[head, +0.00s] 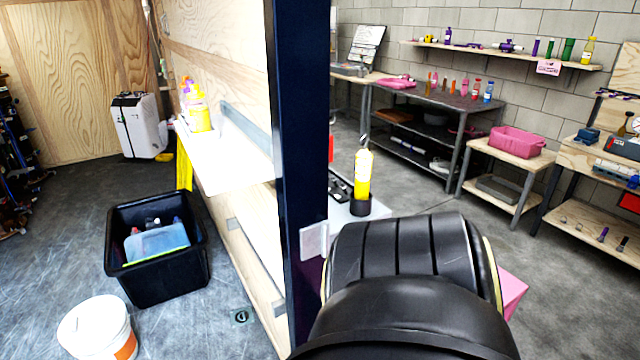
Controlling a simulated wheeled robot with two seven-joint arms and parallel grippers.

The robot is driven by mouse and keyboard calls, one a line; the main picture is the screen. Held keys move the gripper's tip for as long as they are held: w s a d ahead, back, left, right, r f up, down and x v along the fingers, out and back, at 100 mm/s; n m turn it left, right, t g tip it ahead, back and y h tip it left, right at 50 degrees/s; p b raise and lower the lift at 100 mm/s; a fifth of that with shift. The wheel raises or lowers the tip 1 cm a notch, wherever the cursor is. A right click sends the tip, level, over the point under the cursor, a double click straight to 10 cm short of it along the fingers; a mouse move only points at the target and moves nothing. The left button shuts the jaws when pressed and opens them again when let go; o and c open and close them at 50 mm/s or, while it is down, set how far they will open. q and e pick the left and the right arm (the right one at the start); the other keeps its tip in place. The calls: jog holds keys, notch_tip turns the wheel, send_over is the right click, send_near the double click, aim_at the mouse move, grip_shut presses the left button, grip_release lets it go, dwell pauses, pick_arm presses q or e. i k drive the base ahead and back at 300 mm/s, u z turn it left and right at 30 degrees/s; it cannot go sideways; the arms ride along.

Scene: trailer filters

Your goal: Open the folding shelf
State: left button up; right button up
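On the inner plywood wall of the trailer, an upper white shelf (222,168) stands out level, with yellow bottles (199,112) at its far end. Below it, a white panel (262,232) lies flat along the wall, with small grey fittings near its lower edge; it looks like a folded shelf, but I cannot tell for sure. The dark blue door post (303,130) hides the near end of this wall. Neither of my grippers is in view. A large black ribbed part, which may be my own arm, fills the bottom centre right.
A black crate (157,281) with items inside and a white bucket (97,328) stand on the trailer floor at left. A white appliance (139,127) stands at the back. Outside, workbenches (446,101) line the block wall.

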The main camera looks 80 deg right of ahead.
aim_at(255, 205)
jog(key=z, duration=2)
jog(key=k, duration=0.15)
